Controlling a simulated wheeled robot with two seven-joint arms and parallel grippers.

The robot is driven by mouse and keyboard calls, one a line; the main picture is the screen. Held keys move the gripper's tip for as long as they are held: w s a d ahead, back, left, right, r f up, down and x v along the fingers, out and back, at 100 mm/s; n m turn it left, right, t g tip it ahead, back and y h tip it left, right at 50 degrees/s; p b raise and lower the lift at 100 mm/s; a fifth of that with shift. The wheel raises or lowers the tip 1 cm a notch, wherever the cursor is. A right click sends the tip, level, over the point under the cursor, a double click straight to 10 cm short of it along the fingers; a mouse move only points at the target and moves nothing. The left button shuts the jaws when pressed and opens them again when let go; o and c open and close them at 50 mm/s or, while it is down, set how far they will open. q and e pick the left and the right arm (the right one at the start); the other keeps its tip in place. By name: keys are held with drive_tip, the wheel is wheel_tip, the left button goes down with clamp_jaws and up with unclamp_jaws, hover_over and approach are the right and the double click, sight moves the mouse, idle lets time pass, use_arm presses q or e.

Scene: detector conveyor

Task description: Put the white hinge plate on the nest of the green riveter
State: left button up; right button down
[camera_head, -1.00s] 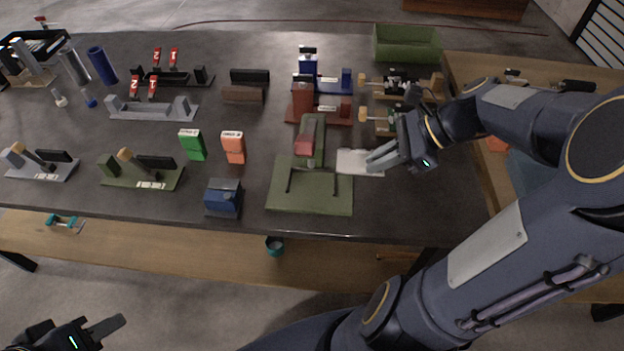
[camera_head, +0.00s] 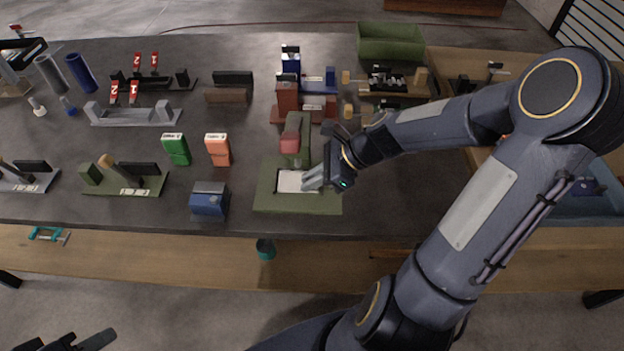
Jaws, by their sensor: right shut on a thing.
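The green riveter (camera_head: 265,203) stands near the front edge of the table, with a red block on its upright arm. The white hinge plate (camera_head: 293,184) is over the riveter's flat base, at the nest below the red block. I cannot tell whether it rests on the nest or hovers just above it. My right gripper (camera_head: 312,181) is shut on the plate's right edge, coming in from the right. My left gripper (camera_head: 82,342) is low at the bottom left, away from the table; its fingers are partly cut off.
A blue box (camera_head: 209,199) stands left of the riveter. Behind it are a green box (camera_head: 176,149) and an orange box (camera_head: 218,150). A red riveter (camera_head: 287,100) stands behind the green one. A green bin (camera_head: 390,42) is at the back right.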

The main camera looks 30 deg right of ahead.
drive_tip(key=c, duration=1.5)
unclamp_jaws()
drive_tip(key=shift+s+d+r, duration=0.1)
drive_tip(key=shift+d+r, duration=0.05)
drive_tip(key=shift+r, duration=0.1)
drive_tip(key=p+v, duration=0.1)
drive_tip(key=v, duration=1)
drive_tip(key=s+a+r+n+h, duration=0.1)
drive_tip(key=s+a+n, duration=0.4)
drive_tip(key=n, duration=0.6)
drive_tip(key=s+a+r+n+h, duration=0.1)
drive_tip(key=s+a+n+h, duration=0.1)
drive_tip(key=s+a+n, duration=0.4)
drive_tip(key=shift+s+n+t+h, duration=0.4)
drive_tip(key=shift+s+n, duration=0.45)
drive_tip(key=shift+n, duration=2.05)
